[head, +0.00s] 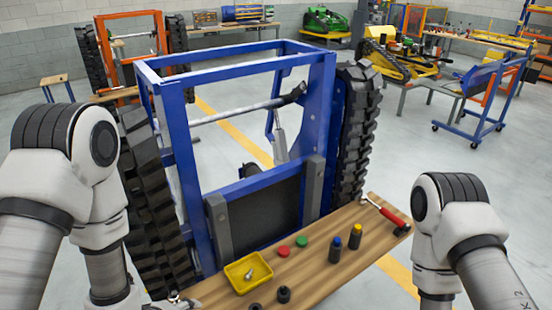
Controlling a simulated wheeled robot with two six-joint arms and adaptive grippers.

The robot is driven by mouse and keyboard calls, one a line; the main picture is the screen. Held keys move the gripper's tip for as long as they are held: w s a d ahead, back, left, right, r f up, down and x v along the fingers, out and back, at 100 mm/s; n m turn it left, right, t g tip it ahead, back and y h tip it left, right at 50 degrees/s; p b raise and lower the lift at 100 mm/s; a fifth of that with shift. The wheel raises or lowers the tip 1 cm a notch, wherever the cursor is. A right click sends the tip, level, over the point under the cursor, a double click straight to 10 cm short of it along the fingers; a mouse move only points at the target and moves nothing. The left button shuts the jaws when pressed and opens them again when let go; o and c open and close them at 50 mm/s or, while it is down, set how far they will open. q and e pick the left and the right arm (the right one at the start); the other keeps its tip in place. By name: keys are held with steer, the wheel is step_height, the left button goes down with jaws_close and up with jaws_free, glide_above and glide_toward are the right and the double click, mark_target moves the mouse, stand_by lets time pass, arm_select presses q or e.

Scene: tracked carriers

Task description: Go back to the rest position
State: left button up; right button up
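My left arm comes in from the left and bends down out of the bottom edge. My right arm does the same at the lower right. Neither gripper shows, so I cannot see whether either holds anything. A blue tracked carrier frame (178,150) with black rubber tracks (358,130) stands straight ahead, between my arms. In front of it is a wooden bench top (335,277).
On the bench are a yellow tray (237,283) with a small metal part, red (283,251) and green (302,241) caps, blue-topped (335,250) and yellow-topped (355,237) bottles, black parts (283,294) and a red-handled tool (391,217). A blue cart (485,95) stands at back right.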

arm_select(q)
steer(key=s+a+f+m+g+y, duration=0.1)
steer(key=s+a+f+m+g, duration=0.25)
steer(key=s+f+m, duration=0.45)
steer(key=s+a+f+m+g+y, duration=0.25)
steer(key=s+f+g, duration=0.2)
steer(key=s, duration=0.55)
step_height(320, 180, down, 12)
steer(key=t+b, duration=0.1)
steer(key=b, duration=1)
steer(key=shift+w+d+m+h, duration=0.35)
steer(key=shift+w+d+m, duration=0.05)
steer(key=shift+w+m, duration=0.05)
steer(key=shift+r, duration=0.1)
